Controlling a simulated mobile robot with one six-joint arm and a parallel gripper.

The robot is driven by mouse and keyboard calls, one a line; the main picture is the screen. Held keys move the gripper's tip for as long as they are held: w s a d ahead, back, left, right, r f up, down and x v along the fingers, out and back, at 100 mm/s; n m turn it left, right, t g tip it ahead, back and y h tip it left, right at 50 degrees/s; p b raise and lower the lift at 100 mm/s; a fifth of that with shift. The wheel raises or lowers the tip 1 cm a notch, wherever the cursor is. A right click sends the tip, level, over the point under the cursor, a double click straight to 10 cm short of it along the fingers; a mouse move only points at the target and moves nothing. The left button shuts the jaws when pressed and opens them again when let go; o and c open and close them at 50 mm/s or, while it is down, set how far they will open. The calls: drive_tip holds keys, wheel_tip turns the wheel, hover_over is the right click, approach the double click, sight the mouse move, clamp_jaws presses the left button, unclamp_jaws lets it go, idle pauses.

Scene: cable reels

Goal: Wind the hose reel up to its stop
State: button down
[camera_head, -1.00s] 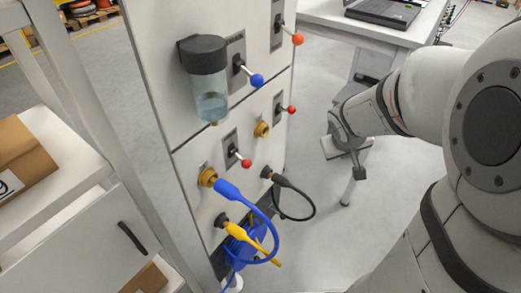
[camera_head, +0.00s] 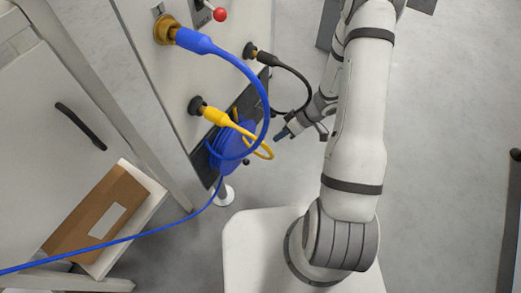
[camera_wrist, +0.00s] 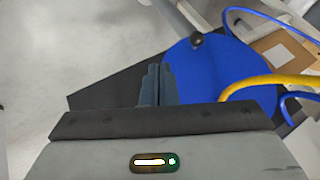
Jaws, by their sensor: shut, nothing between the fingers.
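The hose reel (camera_head: 228,142) is blue and sits low on the front of the white panel, partly behind the yellow and blue hoses. In the wrist view the reel (camera_wrist: 205,72) is a large blue disc, with a dark knob (camera_wrist: 196,40) near its upper edge. My gripper (camera_head: 284,134) is just right of the reel. In the wrist view my gripper (camera_wrist: 157,82) has its fingers together, empty, in front of the disc's left edge and apart from the knob. Whether the fingers touch the disc is unclear.
A blue hose (camera_head: 110,243) runs from the reel to the lower left. A blue plug hose (camera_head: 255,75), a yellow hose (camera_head: 240,130) and a black hose (camera_head: 300,78) loop out near the reel. A cardboard box (camera_head: 97,215) lies left.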

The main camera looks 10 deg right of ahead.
drive_tip(key=s+a+f+b, duration=0.2)
drive_tip(key=a+f+b, duration=0.4)
drive_tip(key=a, duration=0.3)
drive_tip(key=shift+s+f+b, duration=0.3)
drive_tip(key=shift+s+b, duration=0.1)
drive_tip(key=shift+b, duration=0.2)
